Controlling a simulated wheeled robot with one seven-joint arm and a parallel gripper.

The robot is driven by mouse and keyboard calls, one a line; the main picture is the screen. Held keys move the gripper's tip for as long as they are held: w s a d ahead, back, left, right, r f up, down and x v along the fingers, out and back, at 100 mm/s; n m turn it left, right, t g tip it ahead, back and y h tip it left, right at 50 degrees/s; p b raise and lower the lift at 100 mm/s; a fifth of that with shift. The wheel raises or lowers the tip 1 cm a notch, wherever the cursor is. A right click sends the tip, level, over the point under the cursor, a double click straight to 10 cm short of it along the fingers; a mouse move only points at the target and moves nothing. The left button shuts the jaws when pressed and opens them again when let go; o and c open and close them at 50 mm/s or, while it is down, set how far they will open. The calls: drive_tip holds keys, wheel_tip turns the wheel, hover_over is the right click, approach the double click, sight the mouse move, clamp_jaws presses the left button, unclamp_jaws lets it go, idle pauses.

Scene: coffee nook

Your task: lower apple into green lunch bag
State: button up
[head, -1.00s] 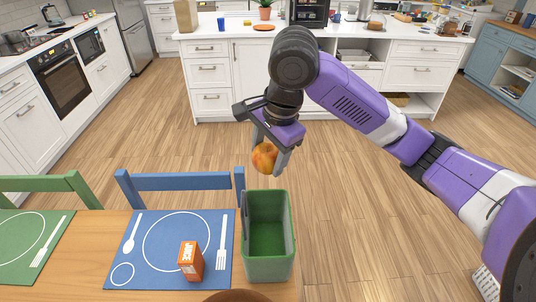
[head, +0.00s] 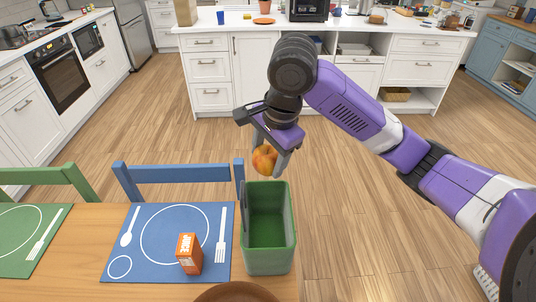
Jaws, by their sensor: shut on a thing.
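The apple (head: 264,159), red and yellow, is held between the fingers of my gripper (head: 270,160) in the head view. My gripper is shut on it and points down. The green lunch bag (head: 268,262) stands upright and open at the top on the table's right end. The apple appears just above and behind the bag's far rim in the picture, outside the opening. The bag's inside looks empty where I can see it.
An orange juice box (head: 189,254) stands on a blue placemat (head: 150,266) left of the bag. A blue chair (head: 180,181) and a green chair (head: 50,180) stand behind the table (head: 85,255). A brown round thing (head: 240,292) shows at the bottom edge. Open floor lies right of the table.

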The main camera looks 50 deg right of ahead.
drive_tip(key=shift+f+b, duration=5.35)
drive_tip(key=shift+f, duration=4.45)
drive_tip(key=shift+f, duration=0.15)
drive_tip(key=o, duration=1.6)
drive_tip(key=p+v, duration=0.4)
drive_tip(key=v, duration=0.3)
drive_tip(key=shift+s+r, duration=0.1)
drive_tip(key=shift+r, duration=0.3)
